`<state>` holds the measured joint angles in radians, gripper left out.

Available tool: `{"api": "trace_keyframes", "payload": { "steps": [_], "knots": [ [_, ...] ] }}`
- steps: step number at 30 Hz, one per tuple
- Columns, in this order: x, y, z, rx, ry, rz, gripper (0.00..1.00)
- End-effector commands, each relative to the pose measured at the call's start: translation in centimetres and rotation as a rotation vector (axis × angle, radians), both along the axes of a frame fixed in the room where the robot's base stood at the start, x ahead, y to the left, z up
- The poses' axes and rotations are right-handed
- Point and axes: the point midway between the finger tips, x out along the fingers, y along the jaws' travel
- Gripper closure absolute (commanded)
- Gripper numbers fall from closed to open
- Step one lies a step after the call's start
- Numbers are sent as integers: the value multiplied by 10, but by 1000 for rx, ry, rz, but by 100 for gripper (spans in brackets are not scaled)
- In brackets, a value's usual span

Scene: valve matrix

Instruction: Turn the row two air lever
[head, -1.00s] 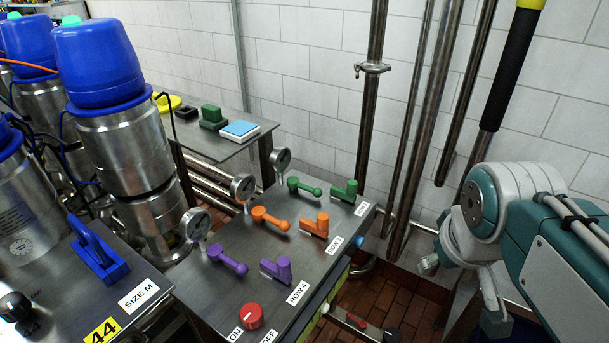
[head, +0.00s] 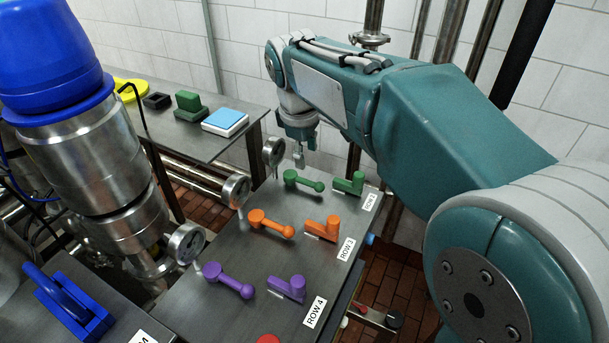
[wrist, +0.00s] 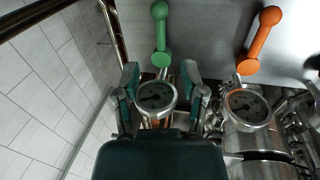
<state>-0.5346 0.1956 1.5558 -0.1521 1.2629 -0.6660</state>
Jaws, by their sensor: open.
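The back row on the steel panel (head: 250,305) has two green levers. The left one is a ball-ended lever (head: 303,181), and the right one is a stubby lever (head: 348,184). A small label (head: 370,202) sits beside the row, too small to read surely. I cannot tell which lever is air. My gripper (head: 299,153) hangs above and behind the ball-ended green lever, apart from it. In the wrist view, my gripper (wrist: 160,88) is open and empty. A round gauge shows between its fingers, and the ball-ended green lever (wrist: 161,35) lies ahead of them.
Orange levers (head: 270,224) and purple levers (head: 228,280) stand in nearer rows marked ROW 3 and ROW 4. Gauges (head: 236,190) line the panel's left edge. A side table (head: 160,133) holds small blocks. Vertical pipes and a tiled wall stand behind.

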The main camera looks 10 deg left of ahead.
Motion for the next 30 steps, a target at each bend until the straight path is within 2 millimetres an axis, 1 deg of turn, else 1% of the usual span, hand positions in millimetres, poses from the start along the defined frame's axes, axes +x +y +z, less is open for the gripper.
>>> {"api": "trace_keyframes", "payload": {
  "steps": [1,6,9,12,17,25,26,27,28,29,30],
  "knots": [
    [2,-1,-11,-3,4,-2,46],
    [7,3,-44,-8,5,-3,46],
    [11,2,-61,-7,4,-2,46],
    [13,2,-74,-6,2,-1,46],
    [15,0,-84,-4,2,-2,46],
    [15,-2,-85,-3,0,-3,46],
    [15,-1,-85,-3,0,-3,60],
    [15,-1,-85,-4,0,-2,77],
    [15,0,-85,-4,0,-2,91],
    [15,0,-85,-5,1,-2,100],
    [16,1,-86,-5,1,-2,100]
  ]
}}
